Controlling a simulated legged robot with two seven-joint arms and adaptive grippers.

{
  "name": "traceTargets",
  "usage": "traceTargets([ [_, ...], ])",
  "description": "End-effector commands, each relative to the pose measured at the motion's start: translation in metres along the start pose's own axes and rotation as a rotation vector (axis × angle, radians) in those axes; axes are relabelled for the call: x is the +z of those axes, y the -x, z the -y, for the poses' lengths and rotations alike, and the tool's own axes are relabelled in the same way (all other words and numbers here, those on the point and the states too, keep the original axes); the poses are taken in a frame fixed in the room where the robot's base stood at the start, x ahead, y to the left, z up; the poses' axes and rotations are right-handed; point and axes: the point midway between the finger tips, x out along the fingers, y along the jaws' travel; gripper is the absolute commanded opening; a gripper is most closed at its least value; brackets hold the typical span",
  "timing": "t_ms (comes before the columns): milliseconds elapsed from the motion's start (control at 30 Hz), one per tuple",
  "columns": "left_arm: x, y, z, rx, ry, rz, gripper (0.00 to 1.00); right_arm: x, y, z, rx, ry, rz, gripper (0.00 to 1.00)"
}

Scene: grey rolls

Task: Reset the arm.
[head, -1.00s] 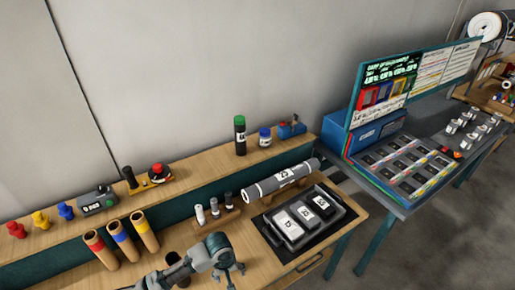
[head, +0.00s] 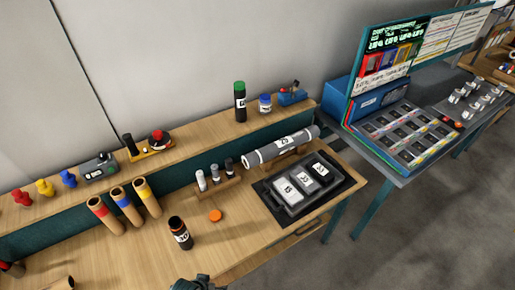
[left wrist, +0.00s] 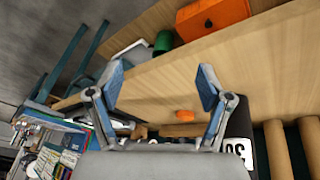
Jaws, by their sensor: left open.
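My left gripper (left wrist: 160,85) is open and empty in the left wrist view, its two blue-padded fingers spread apart. In the head view only a dark piece of my arm shows at the bottom edge, and its fingers cannot be made out there. A black labelled canister (head: 180,235) with an open top stands on the bench, apart from the arm piece. The canister also shows beside the right finger in the left wrist view (left wrist: 238,135). A loose orange cap (head: 215,216) lies behind it. My right gripper is in neither view.
Behind are three coloured-rim tubes (head: 125,205), a small rack of vials (head: 218,180) and a grey roll (head: 280,147). A black tray (head: 268,205) with numbered blocks sits at the right. The bench front (head: 130,262) is mostly clear.

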Motion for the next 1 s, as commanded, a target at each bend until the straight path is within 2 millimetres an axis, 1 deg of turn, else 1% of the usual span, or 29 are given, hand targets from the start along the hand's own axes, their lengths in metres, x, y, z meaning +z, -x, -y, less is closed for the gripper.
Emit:
traceTargets([
  [33, 0.013, 0.003, 0.009, -0.026, -0.004, 0.008, 0.79, -0.001, 0.000, 0.005, -0.006, -0.001, -0.001, 0.85],
  [100, 0.026, 0.009, 0.023, -0.069, -0.019, 0.015, 0.79, -0.002, 0.000, 0.010, -0.012, -0.002, -0.002, 0.85],
  [233, 0.054, 0.021, 0.048, -0.153, -0.050, 0.041, 0.79, -0.002, 0.000, 0.010, -0.012, 0.000, -0.002, 0.85],
  [267, 0.056, 0.018, 0.052, -0.161, -0.056, 0.047, 0.79, -0.002, 0.000, 0.009, -0.011, 0.000, -0.002, 0.85],
  [300, 0.055, 0.003, 0.052, -0.156, -0.058, 0.050, 0.79, -0.002, 0.000, 0.007, -0.009, 0.001, -0.003, 0.85],
  [433, 0.061, -0.033, 0.057, -0.151, -0.057, 0.064, 0.79, 0.000, 0.000, 0.001, -0.002, 0.004, 0.000, 0.85],
  [567, 0.070, -0.070, 0.062, -0.148, -0.058, 0.080, 0.79, 0.001, 0.000, -0.004, 0.004, 0.004, 0.001, 0.85],
  [667, 0.082, -0.102, 0.066, -0.145, -0.058, 0.095, 0.79, 0.001, 0.000, -0.006, 0.007, 0.004, 0.001, 0.85],
  [733, 0.096, -0.130, 0.069, -0.143, -0.059, 0.109, 0.79, 0.001, 0.000, -0.007, 0.008, 0.004, 0.001, 0.85],
  [767, 0.102, -0.143, 0.071, -0.142, -0.059, 0.114, 0.79, 0.001, 0.000, -0.007, 0.008, 0.004, 0.001, 0.85],
  [800, 0.114, -0.163, 0.073, -0.141, -0.060, 0.125, 0.79, 0.001, 0.000, -0.007, 0.008, 0.004, 0.001, 0.85],
  [867, 0.137, -0.193, 0.077, -0.139, -0.062, 0.142, 0.79, 0.001, 0.000, -0.006, 0.007, 0.003, 0.001, 0.85],
  [900, 0.154, -0.213, 0.080, -0.138, -0.063, 0.153, 0.79, 0.001, 0.000, -0.005, 0.006, 0.003, 0.001, 0.85],
  [967, 0.182, -0.240, 0.084, -0.137, -0.065, 0.169, 0.79, 0.001, 0.000, -0.004, 0.004, 0.002, 0.000, 0.85],
  [1000, 0.202, -0.255, 0.086, -0.135, -0.067, 0.181, 0.79, 0.000, 0.000, -0.002, 0.002, 0.002, 0.000, 0.85],
])
